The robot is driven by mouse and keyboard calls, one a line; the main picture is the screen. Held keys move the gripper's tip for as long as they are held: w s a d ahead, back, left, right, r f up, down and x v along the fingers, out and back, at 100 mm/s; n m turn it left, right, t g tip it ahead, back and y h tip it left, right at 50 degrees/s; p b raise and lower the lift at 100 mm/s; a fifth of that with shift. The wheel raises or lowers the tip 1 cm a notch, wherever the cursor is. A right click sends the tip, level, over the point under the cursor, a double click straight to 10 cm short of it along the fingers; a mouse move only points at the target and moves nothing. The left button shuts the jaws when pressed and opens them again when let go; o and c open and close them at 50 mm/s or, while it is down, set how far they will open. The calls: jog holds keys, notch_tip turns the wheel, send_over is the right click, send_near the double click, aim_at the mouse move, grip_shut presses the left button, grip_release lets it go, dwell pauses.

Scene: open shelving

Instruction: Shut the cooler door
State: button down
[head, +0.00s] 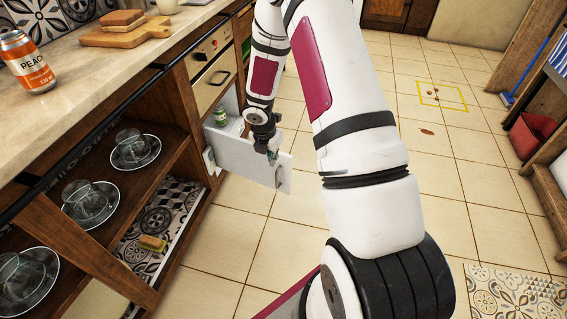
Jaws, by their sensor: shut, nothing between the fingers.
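The cooler door (240,160) is a pale panel standing open, swung out from the counter front over the tiled floor. Behind it, part of the cooler's white inside (222,106) shows, with a green can (221,116) in it. My gripper (272,156) is shut and empty. It is at the upper edge of the door, toward its free end. I cannot tell whether the fingers touch the door. My arm hides part of the floor to the right.
Open shelves with plates and glasses (135,150) stand left of the cooler. A peach can (26,62) and a cutting board (126,32) sit on the counter. Tiled floor is free around the door. A red bin (532,135) stands at the far right.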

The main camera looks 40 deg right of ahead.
aim_at(281, 163)
jog(key=shift+w+d+f+b, duration=0.45)
jog(key=shift+d+f+b, duration=0.45)
jog(key=shift+f, duration=0.65)
jog(key=shift+w+d+f+b, duration=0.6)
jog(key=shift+d+f, duration=0.45)
jog(key=shift+f, duration=0.55)
jog(key=shift+w+d+f+b, duration=0.35)
jog(key=shift+d+f+b, duration=0.6)
jog(key=shift+f, duration=0.6)
